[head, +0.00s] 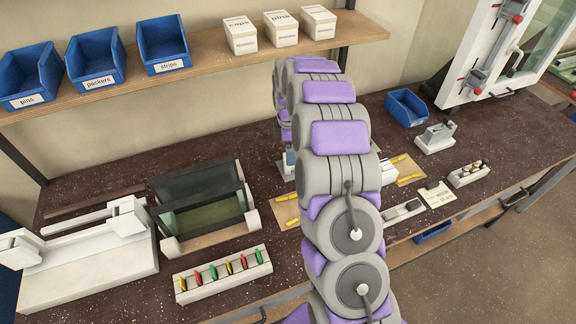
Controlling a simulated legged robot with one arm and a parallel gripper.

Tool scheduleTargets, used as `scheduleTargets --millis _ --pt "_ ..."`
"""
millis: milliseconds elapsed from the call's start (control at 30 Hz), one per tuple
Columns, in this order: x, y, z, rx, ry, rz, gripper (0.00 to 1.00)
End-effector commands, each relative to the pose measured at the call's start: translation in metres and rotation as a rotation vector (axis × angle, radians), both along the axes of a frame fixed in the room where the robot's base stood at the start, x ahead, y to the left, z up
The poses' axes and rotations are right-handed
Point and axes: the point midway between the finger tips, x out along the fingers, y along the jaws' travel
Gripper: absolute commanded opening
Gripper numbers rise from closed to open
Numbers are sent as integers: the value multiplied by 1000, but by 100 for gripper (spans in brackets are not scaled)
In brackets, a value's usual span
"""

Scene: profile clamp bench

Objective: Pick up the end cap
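I cannot make out the end cap for sure in the head view. A small white holder (468,176) at the right of the bench carries a few small pieces, too small to identify. My purple and grey arm stands in the middle of the view and reaches over the bench. My gripper is hidden behind the arm links, so its state and whatever is near it do not show. The middle of the bench behind the arm is also hidden.
The bench (100,177) holds a white clamp fixture (85,275), a dark open frame (207,205) and a rack (222,275) of coloured pieces. Yellow-handled tools (402,163) lie by the arm. Blue bins (92,62) and a "caps" box (240,36) stand on the shelf.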

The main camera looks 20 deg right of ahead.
Motion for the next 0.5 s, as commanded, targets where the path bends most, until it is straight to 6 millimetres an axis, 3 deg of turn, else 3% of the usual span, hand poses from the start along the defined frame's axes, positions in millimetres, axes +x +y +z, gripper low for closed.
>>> scheduleTargets --millis 267,500 --pt "0 0 -22 1 0 0 98" --pt "1 1 -58 2 4 -1 98"
